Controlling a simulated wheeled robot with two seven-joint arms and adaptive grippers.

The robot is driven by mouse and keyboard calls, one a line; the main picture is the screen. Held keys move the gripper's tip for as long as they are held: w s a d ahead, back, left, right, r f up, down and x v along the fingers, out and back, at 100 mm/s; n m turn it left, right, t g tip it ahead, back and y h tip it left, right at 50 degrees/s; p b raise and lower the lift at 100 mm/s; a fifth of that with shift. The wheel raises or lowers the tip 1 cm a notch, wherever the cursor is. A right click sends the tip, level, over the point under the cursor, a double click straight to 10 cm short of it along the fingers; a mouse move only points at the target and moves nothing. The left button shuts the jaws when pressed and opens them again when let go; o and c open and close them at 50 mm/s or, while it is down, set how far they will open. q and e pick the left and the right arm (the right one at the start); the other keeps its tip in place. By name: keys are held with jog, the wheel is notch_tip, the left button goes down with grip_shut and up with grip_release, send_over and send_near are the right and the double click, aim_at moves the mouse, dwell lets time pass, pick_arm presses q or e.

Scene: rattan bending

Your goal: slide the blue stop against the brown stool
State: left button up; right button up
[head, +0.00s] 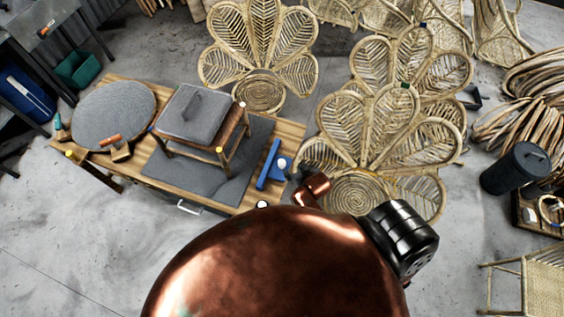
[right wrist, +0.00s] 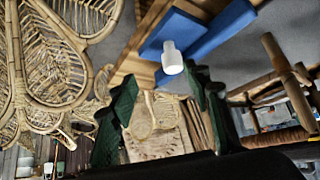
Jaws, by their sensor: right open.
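The brown stool (head: 232,138) with a grey padded seat stands on a grey mat on the wooden workbench in the head view. The blue stop (head: 268,165), a long bar with a block and a white knob, lies to the right of the stool with a gap between them. My right gripper (head: 296,174) is just right of the blue stop, partly hidden by my arm. In the right wrist view my right gripper (right wrist: 163,82) is open, with the white knob of the blue stop (right wrist: 205,38) between or just beyond its fingertips. Contact cannot be told. My left gripper is out of view.
A round grey woven pad (head: 113,112) and a wooden-handled tool (head: 117,147) lie at the bench's left. Rattan chairs (head: 372,140) stand close beyond the bench's right end. A dark bin (head: 514,168) stands far right.

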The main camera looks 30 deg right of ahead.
aim_at(282, 163)
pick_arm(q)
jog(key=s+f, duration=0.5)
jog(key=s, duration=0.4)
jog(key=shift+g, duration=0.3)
pick_arm(e)
jog(key=shift+t, duration=0.5)
jog(key=x, duration=0.3)
jog(key=a+x, duration=0.1)
jog(key=x, duration=0.3)
jog(key=w+r+x, duration=0.1)
jog(key=x, duration=0.3)
jog(key=shift+w+a+f, duration=0.1)
jog(key=shift+w+a, duration=0.15)
jog(key=shift+a, duration=0.1)
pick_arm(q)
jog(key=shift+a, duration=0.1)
pick_arm(e)
jog(key=shift+c, duration=0.4)
grip_shut()
